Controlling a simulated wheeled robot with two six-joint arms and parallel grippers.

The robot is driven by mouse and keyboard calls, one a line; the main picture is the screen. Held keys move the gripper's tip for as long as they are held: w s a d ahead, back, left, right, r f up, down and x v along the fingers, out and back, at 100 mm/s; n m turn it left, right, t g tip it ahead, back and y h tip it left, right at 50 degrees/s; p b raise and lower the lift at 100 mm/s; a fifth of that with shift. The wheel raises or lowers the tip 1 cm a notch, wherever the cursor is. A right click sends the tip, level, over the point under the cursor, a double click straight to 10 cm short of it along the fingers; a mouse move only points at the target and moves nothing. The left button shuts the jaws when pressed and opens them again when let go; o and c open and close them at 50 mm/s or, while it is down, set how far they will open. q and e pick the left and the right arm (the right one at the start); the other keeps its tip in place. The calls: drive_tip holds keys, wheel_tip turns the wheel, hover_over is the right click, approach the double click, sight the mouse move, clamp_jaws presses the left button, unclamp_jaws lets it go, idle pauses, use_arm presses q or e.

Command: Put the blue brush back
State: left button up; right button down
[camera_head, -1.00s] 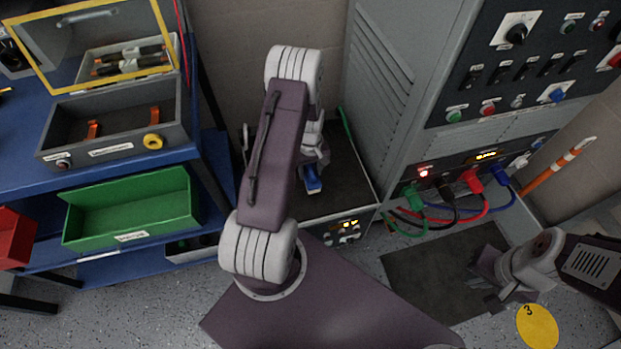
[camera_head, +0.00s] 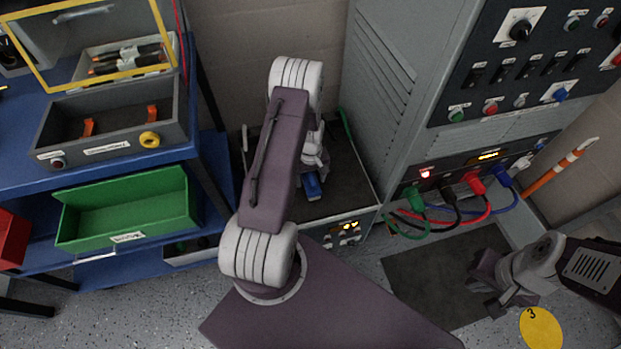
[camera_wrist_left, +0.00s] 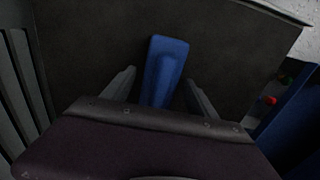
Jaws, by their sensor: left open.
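The blue brush (camera_head: 312,187) shows as a small blue piece on the dark top of a low unit, just below my left gripper (camera_head: 313,168) in the head view. In the left wrist view the blue brush (camera_wrist_left: 166,62) stretches between the two fingers of my left gripper (camera_wrist_left: 159,80), which stand apart on either side of it. Its near end is hidden by my gripper body. Whether the fingers touch it is unclear. My right gripper (camera_head: 488,287) is low at the right above the floor; its finger gap is not clear.
The low unit (camera_head: 345,180) stands between the blue workbench (camera_head: 215,165) and the grey cabinet (camera_head: 385,90). Plugged cables (camera_head: 450,213) hang from the cabinet front. A green bin (camera_head: 125,215), a grey box (camera_head: 115,140) and a red bin (camera_head: 12,238) are at the left.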

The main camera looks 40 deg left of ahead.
sight(311, 175)
use_arm(q)
wheel_tip(311, 175, up, 11)
drive_tip(key=p, duration=0.3)
drive_tip(key=shift+r+p, duration=0.35)
drive_tip(key=shift+r, duration=0.3)
drive_tip(key=s+d+r+m+t, duration=0.1)
drive_tip(key=s+d+r+m, duration=0.9)
drive_tip(key=d, duration=0.5)
wheel_tip(311, 175, up, 2)
drive_tip(key=shift+s+d+r, duration=0.25)
drive_tip(key=shift+s+d, duration=0.1)
drive_tip(key=shift+s, duration=0.2)
wheel_tip(311, 175, up, 19)
drive_tip(key=p, duration=1.9)
